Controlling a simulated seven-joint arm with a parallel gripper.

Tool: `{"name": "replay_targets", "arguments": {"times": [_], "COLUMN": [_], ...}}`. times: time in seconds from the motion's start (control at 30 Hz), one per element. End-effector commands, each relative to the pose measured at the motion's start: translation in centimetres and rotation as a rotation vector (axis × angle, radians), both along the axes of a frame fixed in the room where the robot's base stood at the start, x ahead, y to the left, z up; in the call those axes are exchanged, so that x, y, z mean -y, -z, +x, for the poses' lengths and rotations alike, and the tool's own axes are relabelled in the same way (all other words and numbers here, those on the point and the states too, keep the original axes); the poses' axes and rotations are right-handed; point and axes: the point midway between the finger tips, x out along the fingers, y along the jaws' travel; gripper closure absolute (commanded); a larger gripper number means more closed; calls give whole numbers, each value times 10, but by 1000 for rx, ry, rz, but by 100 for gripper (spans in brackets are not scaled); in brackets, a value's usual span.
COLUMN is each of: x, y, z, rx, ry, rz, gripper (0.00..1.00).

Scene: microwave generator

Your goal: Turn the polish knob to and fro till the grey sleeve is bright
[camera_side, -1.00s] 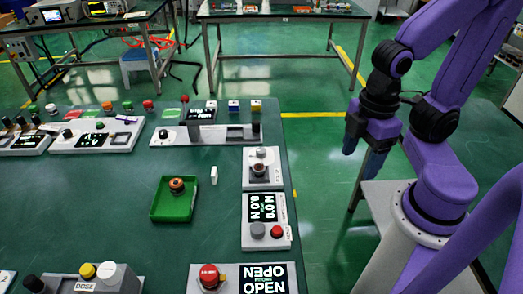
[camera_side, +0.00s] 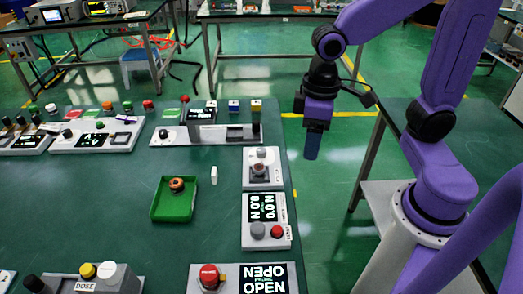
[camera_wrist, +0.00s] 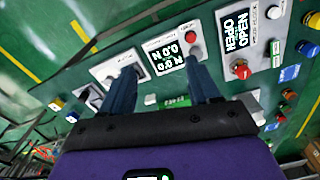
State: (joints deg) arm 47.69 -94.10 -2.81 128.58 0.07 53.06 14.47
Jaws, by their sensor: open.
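My gripper (camera_side: 311,150) hangs in the air to the right of the table, pointing down, apart from everything. In the wrist view its two blue fingers (camera_wrist: 163,92) are spread with nothing between them. A small unit (camera_side: 262,167) at the table's right edge carries a light knob and a copper-brown round piece on a dark square. Below it stands a unit with a force display (camera_side: 262,207) reading 0.0 N, a grey knob (camera_side: 257,230) and a red button (camera_side: 277,231). I cannot tell which knob is the polish knob or which piece is the grey sleeve.
A green tray (camera_side: 158,211) holds a copper-brown ring (camera_side: 177,184). A small white piece (camera_side: 214,175) stands beside it. An OPEN display (camera_side: 264,280) with a red knob (camera_side: 209,275) is at the front. Other panels line the back. The table's middle is mostly clear.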

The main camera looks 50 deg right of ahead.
Motion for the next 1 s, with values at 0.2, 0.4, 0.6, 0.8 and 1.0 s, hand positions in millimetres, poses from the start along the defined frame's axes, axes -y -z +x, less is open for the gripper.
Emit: {"name": "replay_targets", "arguments": {"times": [0.2,0.4,0.6,0.8,1.0], "x": [10,45,80,91,91], "y": [10,28,42,50,74], "z": [96,173,217,228,227], "rx": [-10,-18,-21,-22,-24], "ry": [452,836,1084,1153,1151], "rz": [-5,-7,-7,-7,-10], "gripper": [39,39,39,39,39]}}
